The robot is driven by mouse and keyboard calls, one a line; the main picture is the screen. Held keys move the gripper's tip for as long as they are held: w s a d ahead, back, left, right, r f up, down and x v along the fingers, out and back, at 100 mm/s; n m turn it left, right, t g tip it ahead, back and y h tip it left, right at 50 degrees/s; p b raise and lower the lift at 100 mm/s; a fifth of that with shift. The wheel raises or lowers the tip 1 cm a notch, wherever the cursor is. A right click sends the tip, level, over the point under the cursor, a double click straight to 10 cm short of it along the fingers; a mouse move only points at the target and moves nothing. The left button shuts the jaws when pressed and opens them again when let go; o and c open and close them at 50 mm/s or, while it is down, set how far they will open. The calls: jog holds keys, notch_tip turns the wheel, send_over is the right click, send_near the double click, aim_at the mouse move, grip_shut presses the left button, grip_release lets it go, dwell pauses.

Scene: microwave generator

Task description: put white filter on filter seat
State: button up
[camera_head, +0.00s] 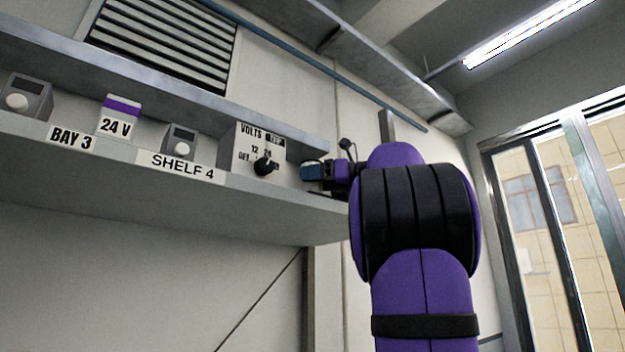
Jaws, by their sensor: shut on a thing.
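My purple arm reaches up on the right, and my gripper (316,171) is small and far off beside the right end of the shelf. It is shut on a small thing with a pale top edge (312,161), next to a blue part. This may be the white filter, but it is too small and too covered to be sure. I cannot make out the filter seat. I cannot tell whether the held thing touches the shelf or the voltage box.
A long grey shelf (270,194) carries a voltage box (246,150) with a black knob (265,166), a 24 V block (117,116) and two small grey boxes with round white knobs. A vent (165,42) is above. A window is at the right.

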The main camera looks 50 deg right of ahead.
jog(key=o, duration=0.9)
jog(key=shift+f, duration=0.1)
jog(key=shift+o, duration=0.2)
jog(key=shift+s+d, duration=0.1)
jog(key=shift+s, duration=0.1)
jog(key=v, duration=1.1)
jog(key=shift+s, duration=0.25)
jog(key=shift+d, duration=0.1)
